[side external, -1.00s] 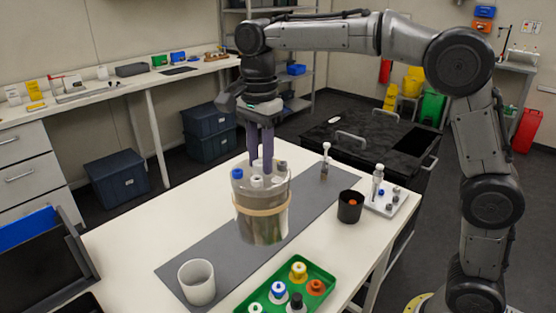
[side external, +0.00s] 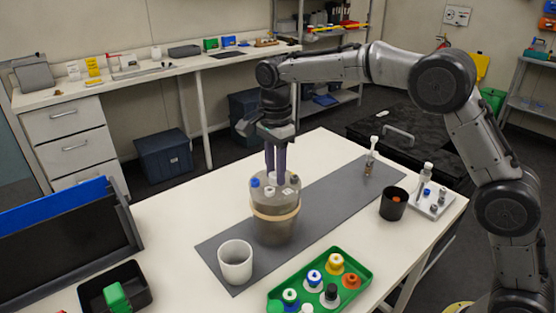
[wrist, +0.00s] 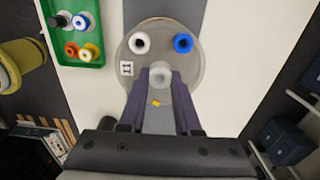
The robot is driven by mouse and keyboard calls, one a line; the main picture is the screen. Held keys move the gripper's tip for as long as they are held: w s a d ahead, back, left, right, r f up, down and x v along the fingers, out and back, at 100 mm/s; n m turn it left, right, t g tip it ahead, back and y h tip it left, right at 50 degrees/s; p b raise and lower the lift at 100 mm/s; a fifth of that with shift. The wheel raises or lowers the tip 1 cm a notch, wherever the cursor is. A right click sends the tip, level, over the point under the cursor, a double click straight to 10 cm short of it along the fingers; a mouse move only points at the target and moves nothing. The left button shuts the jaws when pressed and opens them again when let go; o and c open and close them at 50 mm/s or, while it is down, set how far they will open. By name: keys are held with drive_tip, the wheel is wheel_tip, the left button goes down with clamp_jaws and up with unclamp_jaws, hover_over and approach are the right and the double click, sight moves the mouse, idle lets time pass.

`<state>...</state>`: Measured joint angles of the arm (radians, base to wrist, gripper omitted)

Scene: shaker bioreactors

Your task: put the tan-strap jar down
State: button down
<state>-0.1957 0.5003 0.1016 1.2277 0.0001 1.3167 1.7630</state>
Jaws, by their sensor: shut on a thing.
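The tan-strap jar (side external: 275,222) is a large grey, see-through vessel with a tan band round its middle and a lid with several ports. It is upright over the grey mat (side external: 325,193). I cannot tell whether its base touches the mat. My gripper (side external: 275,172) points straight down at the lid, its purple fingers shut on the jar's central port. In the wrist view, the lid (wrist: 165,22) shows a white port, a blue port and a small printed marker. The fingers (wrist: 160,84) flank the pale central port, hiding the near part of the lid.
A white cup (side external: 235,262) stands on the mat's near end. A green tray (side external: 366,280) of capped bottles lies at the front right. A black cup (side external: 393,204) and small white rack (side external: 445,210) are at the right. A small vial (side external: 370,160) stands at the mat's far end.

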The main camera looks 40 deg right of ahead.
drive_tip(key=shift+w+f, duration=0.15)
drive_tip(key=shift+f, duration=0.25)
drive_tip(key=c, duration=1)
unclamp_jaws()
drive_tip(key=shift+f, duration=0.25)
drive_tip(key=shift+c, duration=0.2)
drive_tip(key=o, duration=0.4)
drive_tip(key=shift+o, duration=0.2)
